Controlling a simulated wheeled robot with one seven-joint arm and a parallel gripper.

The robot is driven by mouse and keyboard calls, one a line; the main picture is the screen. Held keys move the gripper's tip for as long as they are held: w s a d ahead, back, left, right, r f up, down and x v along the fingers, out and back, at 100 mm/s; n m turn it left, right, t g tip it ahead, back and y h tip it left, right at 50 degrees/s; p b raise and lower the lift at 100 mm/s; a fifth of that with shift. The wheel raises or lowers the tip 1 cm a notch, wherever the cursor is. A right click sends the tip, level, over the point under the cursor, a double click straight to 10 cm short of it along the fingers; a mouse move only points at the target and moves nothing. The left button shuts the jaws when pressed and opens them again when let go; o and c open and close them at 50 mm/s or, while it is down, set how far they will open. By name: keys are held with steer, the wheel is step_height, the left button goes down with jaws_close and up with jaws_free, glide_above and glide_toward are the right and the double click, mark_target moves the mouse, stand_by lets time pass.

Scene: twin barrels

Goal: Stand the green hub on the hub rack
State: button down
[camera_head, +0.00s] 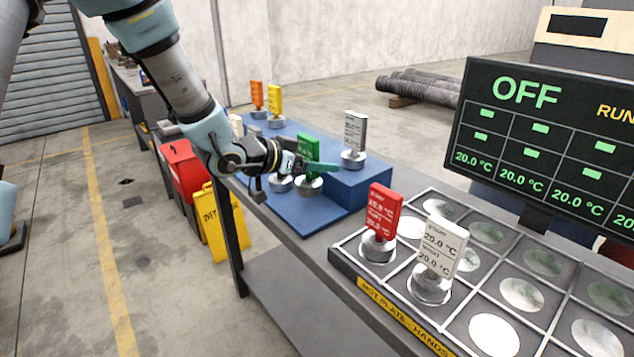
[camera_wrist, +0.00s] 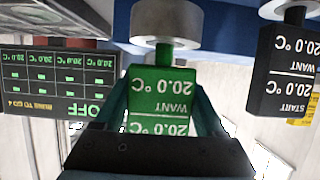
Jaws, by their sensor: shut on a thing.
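The green hub (camera_head: 308,146) has a green block on a round metal base, seen upright in the head view over the front part of the blue hub rack (camera_head: 328,217). My gripper (camera_head: 304,166) is shut on its block, one finger on each side. In the wrist view the green hub (camera_wrist: 163,92) appears upside down between my fingers, its metal base (camera_wrist: 163,45) close to a blue surface. I cannot tell whether the base touches the rack. A grey hub (camera_head: 355,132) stands on the raised blue block at the right.
A dark hub (camera_wrist: 284,70) is close beside in the wrist view. Orange (camera_head: 257,94) and yellow (camera_head: 275,100) hubs stand at the back. Red (camera_head: 382,212) and white (camera_head: 440,250) hubs stand on the hot plate (camera_head: 352,268). A display (camera_head: 550,140) reads OFF.

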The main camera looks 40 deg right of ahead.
mark_target(311, 179)
steer(key=shift+f, duration=2.1)
steer(key=shift+f, duration=0.1)
steer(key=shift+f, duration=0.1)
jaws_free()
steer(key=shift+r+p, duration=0.2)
steer(key=shift+p, duration=0.1)
steer(key=b+v, duration=0.1)
steer(key=v, duration=1.1)
steer(key=shift+b, duration=0.4)
steer(key=shift+f, duration=0.15)
